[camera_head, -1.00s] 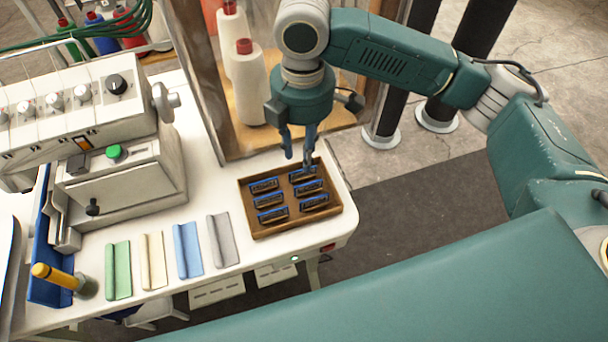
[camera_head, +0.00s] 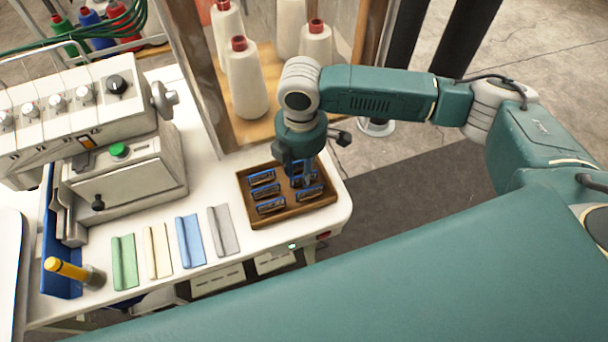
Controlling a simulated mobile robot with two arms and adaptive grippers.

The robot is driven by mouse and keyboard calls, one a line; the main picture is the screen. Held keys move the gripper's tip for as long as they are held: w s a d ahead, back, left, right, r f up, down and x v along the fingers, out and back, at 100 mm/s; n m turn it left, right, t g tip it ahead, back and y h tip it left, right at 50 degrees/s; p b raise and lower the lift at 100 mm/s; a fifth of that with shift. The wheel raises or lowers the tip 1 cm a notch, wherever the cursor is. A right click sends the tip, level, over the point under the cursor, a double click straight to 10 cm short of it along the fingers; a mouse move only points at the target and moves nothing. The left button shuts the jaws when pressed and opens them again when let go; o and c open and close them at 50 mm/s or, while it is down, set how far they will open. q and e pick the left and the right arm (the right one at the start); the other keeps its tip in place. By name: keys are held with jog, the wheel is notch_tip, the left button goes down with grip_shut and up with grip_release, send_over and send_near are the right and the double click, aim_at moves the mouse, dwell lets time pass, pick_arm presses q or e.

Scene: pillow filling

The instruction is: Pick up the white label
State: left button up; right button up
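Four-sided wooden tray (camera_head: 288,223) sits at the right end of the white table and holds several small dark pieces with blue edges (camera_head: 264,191). My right gripper (camera_head: 303,182) points down over the tray's right half, among the pieces there. Its fingertips are small and partly hidden, so I cannot tell whether it is open or shut, or touches a piece. A cream folded strip (camera_head: 157,251) lies flat on the table, between a green strip (camera_head: 124,262) and a blue strip (camera_head: 189,241). I cannot make out a clearly white label. My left gripper is out of view.
A grey strip (camera_head: 223,231) lies left of the tray. A sewing machine (camera_head: 120,180) fills the table's left part. White thread cones (camera_head: 247,85) stand on a wooden shelf behind the tray.

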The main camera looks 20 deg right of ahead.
jog(key=shift+c, duration=0.3)
jog(key=c, duration=0.7)
grip_shut()
